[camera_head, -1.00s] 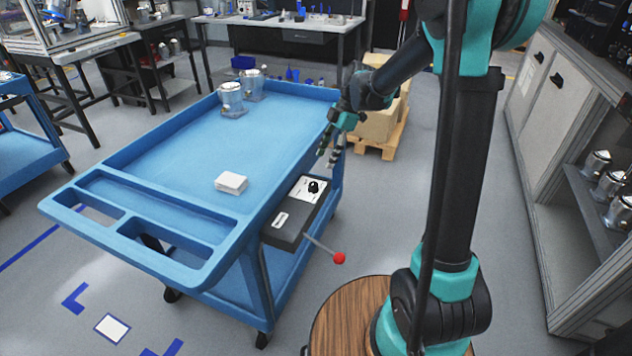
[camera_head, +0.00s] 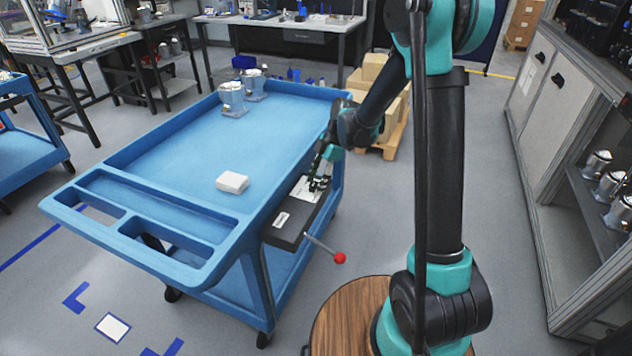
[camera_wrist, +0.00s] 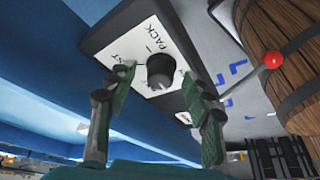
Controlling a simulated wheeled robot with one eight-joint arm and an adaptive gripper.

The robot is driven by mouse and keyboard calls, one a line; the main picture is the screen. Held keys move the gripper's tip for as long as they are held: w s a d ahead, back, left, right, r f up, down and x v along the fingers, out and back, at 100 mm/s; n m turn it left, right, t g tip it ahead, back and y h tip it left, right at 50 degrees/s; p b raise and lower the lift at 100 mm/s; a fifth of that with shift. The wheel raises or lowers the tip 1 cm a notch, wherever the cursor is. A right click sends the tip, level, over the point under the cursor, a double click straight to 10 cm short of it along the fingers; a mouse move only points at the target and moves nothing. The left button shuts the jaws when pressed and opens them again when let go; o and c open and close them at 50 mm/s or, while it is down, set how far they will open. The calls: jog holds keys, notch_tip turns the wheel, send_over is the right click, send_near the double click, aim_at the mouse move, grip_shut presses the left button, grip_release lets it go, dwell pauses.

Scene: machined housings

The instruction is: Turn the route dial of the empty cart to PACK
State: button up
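The route dial (camera_wrist: 160,71) is a black round knob on a white plate (camera_wrist: 150,32) of a dark box on the cart's side. The word PACK (camera_wrist: 128,46) is printed near it; other labels are partly hidden by my fingers. Which mark the dial points to, I cannot tell. My gripper (camera_wrist: 156,80) is open, its two green fingers on either side of the dial with visible gaps. In the head view my gripper (camera_head: 317,183) is over the box and largely hides the dial. The blue cart (camera_head: 175,158) carries two metal housings (camera_head: 232,98) and a white block (camera_head: 232,182).
A rod with a red ball (camera_head: 340,258) sticks out from the box, and also shows in the wrist view (camera_wrist: 273,60). Boxes on a pallet (camera_head: 398,138) stand behind my arm. Another blue cart (camera_head: 30,150) is at left, a shelf cabinet (camera_head: 560,160) at right.

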jog(key=c, duration=1.1)
